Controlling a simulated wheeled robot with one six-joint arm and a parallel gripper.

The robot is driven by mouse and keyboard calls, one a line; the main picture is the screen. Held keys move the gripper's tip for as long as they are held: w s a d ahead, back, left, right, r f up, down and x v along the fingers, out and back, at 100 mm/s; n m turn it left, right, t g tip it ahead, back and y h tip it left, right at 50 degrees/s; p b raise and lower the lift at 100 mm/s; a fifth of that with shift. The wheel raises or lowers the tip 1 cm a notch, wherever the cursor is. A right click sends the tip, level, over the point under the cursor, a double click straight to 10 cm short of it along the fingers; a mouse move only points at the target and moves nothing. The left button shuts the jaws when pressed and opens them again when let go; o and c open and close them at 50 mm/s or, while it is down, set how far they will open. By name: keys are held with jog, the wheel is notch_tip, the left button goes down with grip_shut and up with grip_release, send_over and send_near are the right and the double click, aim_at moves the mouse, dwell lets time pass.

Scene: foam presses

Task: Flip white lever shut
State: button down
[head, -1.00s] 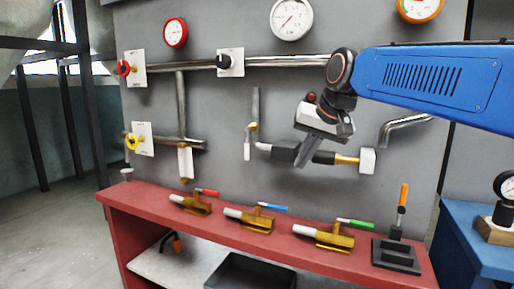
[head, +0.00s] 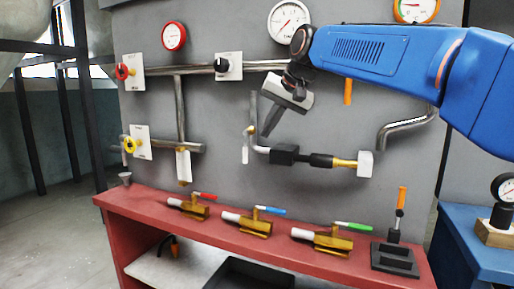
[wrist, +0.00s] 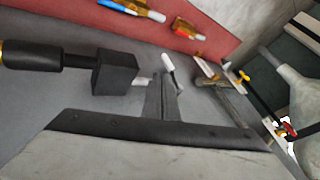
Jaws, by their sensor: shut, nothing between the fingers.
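A white lever (head: 245,154) hangs down beside a thin grey vertical pipe, under a small brass fitting (head: 251,129) on the grey panel. It also shows in the wrist view (wrist: 169,64), tilted, just beyond my fingertips. My gripper (head: 267,132) is shut and empty. It points down and slightly left, close to the right of the pipe and above the lever's height. In the wrist view the closed fingers (wrist: 161,82) point toward the lever. I cannot tell whether they touch it.
A black block (head: 284,155) on a horizontal pipe sits just below right of my gripper. Below, a red bench (head: 150,200) carries brass valves with red, blue and green handles.

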aim_at(245, 149)
jog(key=x, duration=1)
dwell(0.4)
